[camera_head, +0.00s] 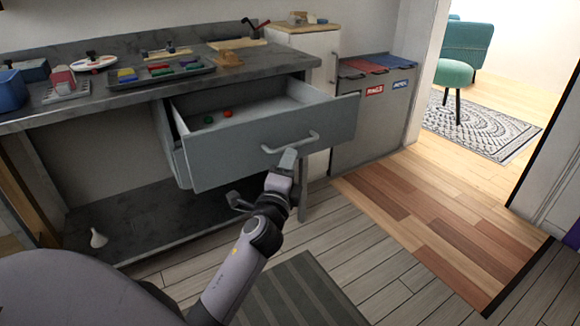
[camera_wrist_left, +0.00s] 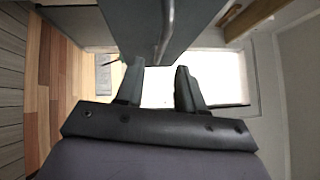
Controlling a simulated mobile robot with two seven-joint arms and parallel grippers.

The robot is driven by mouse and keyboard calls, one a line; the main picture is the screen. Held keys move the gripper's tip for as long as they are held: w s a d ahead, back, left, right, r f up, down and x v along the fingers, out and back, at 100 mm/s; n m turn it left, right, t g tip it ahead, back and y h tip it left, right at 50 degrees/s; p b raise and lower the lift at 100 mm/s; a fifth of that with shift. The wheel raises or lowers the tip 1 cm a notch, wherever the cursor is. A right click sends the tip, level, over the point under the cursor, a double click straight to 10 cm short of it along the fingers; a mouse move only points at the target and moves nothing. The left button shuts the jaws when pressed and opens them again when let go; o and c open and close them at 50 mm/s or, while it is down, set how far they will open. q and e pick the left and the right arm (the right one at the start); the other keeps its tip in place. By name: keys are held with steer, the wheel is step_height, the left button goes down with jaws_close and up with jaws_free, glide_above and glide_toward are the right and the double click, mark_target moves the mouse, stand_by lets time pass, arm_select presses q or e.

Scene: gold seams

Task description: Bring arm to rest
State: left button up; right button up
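My left arm (camera_head: 240,268) reaches in from the bottom of the head view. My left gripper (camera_head: 262,181) is in front of the pulled-out grey drawer (camera_head: 225,165), with one finger just below the drawer handle (camera_head: 290,143). In the left wrist view my left gripper (camera_wrist_left: 158,86) has its two fingers wide apart with nothing between them. The handle (camera_wrist_left: 166,30) shows beyond the fingers there; I cannot tell whether a finger touches it. My right gripper is in neither view.
The open drawer holds small green (camera_head: 208,119) and red (camera_head: 227,113) items. The worktop (camera_head: 120,105) above carries trays and tools. Bins (camera_head: 375,90) stand right of the drawer. A white funnel-like object (camera_head: 98,238) is on the lower shelf. The wooden floor (camera_head: 430,215) at right is clear.

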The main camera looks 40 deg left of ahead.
arm_select(q)
steer(key=shift+s+d, duration=0.1)
steer(key=shift+s, duration=0.2)
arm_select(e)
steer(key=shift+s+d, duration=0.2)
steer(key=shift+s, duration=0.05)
